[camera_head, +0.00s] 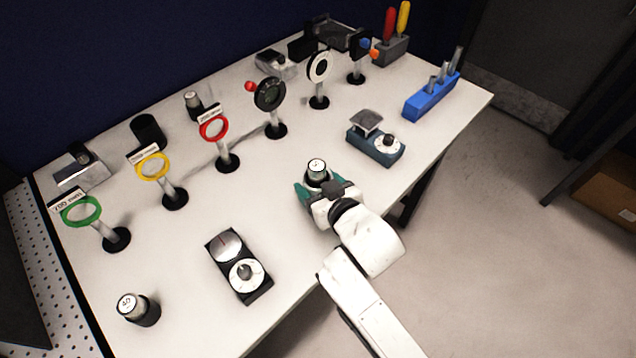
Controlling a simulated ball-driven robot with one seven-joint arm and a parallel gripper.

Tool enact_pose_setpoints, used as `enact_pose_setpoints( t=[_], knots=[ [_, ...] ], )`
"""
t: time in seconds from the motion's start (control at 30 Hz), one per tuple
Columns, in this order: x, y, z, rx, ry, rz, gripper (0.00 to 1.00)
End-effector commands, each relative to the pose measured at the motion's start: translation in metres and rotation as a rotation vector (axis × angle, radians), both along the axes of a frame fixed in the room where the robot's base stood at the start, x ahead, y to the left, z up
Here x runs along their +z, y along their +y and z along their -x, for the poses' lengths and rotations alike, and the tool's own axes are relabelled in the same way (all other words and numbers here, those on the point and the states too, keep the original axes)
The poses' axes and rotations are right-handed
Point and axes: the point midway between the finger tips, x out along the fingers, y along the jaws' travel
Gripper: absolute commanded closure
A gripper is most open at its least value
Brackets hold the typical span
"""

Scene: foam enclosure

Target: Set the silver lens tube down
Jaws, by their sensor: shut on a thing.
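The silver lens tube (317,168) is upright between the fingers of my gripper (316,186), with its pale round top showing. My gripper is shut on it near the front right edge of the white table (195,212). The fingers hide the tube's lower part. I cannot tell whether its base touches the table.
Left of my gripper lies a black device with two dials (238,265). A teal device with a plate and knob (375,140) stands to the right. Ring holders on posts, such as the red one (214,127), line the middle. Another capped cylinder (138,308) stands front left. Bare table lies left of my gripper.

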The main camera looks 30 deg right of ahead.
Motion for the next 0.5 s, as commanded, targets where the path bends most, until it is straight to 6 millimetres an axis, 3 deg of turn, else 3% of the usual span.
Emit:
enact_pose_setpoints(
  t=[0.4, 0.43, 0.5],
  knots=[
    [-0.0056, -0.0001, -0.0003, 0.000, -0.004, 0.000, 0.75],
    [-0.0053, -0.0001, 0.0000, 0.000, -0.001, 0.000, 0.28],
    [-0.0051, -0.0001, 0.0000, 0.000, -0.001, 0.000, 0.21]
  ],
)
